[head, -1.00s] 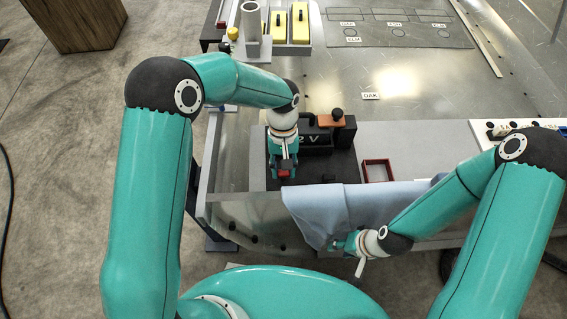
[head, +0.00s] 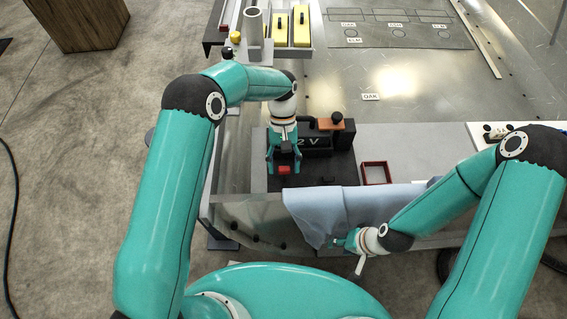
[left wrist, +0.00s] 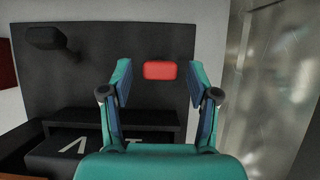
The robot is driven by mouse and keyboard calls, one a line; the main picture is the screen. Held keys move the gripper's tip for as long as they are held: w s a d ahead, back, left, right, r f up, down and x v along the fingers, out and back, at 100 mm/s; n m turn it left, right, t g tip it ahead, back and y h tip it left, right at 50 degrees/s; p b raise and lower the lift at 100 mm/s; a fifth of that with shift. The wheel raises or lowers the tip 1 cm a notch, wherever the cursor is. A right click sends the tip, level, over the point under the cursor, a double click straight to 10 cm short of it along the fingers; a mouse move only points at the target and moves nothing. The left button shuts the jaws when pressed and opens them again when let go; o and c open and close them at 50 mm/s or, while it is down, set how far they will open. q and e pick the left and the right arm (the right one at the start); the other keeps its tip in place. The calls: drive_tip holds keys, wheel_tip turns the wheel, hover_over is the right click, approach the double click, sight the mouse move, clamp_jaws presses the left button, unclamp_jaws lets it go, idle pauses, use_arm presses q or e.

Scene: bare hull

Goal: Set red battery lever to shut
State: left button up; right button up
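The red lever handle (head: 284,169) sits at the left front of the black battery panel (head: 338,172), beside the black battery marked with a V (head: 315,142). My left gripper (head: 284,161) points down over it. In the left wrist view the open fingers (left wrist: 157,84) stand to either side of the red handle (left wrist: 160,70), with gaps between. I cannot tell how deep the handle sits between the fingertips. The lever's shaft is hidden. My right gripper (head: 343,243) is low by the blue-grey cloth (head: 325,212); its fingers are too small to read.
An orange block with a black knob (head: 331,124) stands behind the battery. A dark red open frame (head: 376,172) lies to its right. Yellow blocks (head: 301,27) and a grey tube (head: 252,24) stand at the back.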

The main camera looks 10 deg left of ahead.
use_arm(q)
drive_tip(key=v, duration=1.1)
drive_tip(key=shift+w+r, duration=0.25)
drive_tip(key=shift+r, duration=0.05)
drive_tip(key=shift+a, duration=0.1)
